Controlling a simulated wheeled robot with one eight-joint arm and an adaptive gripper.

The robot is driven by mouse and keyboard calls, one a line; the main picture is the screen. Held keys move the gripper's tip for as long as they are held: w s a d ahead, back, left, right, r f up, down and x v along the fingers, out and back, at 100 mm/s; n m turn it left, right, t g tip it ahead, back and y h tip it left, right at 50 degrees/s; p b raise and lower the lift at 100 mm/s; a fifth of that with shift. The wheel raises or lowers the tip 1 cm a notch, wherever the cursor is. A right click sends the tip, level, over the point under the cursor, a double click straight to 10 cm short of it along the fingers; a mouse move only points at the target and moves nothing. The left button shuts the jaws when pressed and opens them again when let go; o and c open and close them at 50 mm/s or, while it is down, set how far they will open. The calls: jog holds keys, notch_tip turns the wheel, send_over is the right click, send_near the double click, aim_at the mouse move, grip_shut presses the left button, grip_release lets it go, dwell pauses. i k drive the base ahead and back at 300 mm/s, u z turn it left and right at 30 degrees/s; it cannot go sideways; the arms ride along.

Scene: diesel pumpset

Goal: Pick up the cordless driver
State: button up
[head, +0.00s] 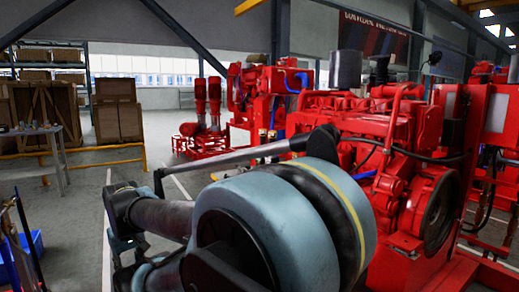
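I cannot make out a cordless driver in the head view. Small items stand on a grey table (58,165) at the left, but they are too small to name. My own arm, with its large blue-grey joint, fills the lower middle and hides what is behind it. I cannot pick out my gripper or its fingertips, so I cannot see whether it holds anything.
A large red diesel pumpset (400,135) stands close on the right. Wooden crates (118,115) stand at the back left behind a yellow rail (100,148). A blue bin (36,243) is at the lower left. Grey floor (85,200) lies open at the left.

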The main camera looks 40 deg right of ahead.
aim_at(272, 135)
jog(key=i, duration=1.15)
jog(key=z, duration=3.25)
